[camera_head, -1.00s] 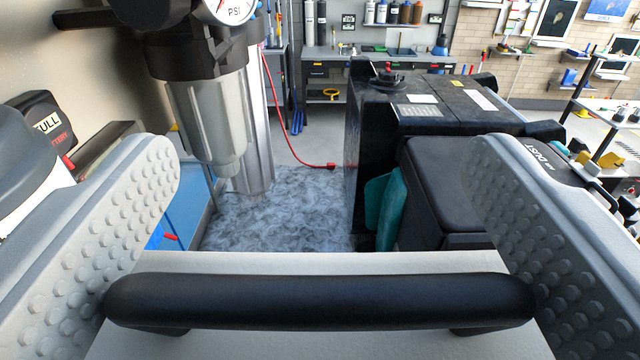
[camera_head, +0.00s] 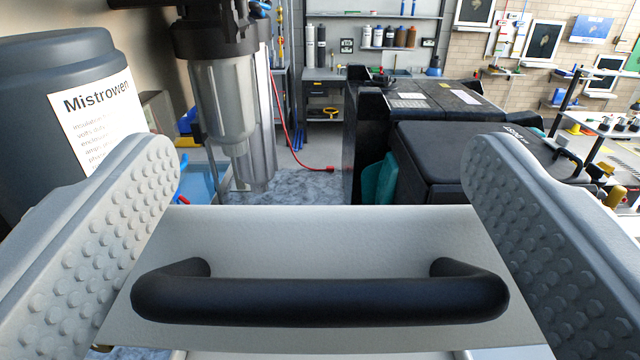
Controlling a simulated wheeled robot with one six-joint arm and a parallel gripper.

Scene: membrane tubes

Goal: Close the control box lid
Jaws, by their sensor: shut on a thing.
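The control box lid (camera_head: 330,238) is a pale grey panel at the bottom middle of the view. A black bar handle (camera_head: 320,300) with two curved ends runs across it. My gripper (camera_head: 320,170) has one grey, studded finger on each side of the lid. It is shut on the handle, with the fingers at the two ends of the bar. The lid's far edge lies below the background machines in the picture. A pale strip shows under the lid at the bottom edge. The rest of the control box is hidden or out of frame.
A dark container labelled Mistrowen (camera_head: 45,110) stands close on the left. A clear filter housing (camera_head: 222,100) hangs beyond the lid, left of centre. Black cabinets (camera_head: 450,150) stand at centre right. A patch of grey floor (camera_head: 310,185) shows between them.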

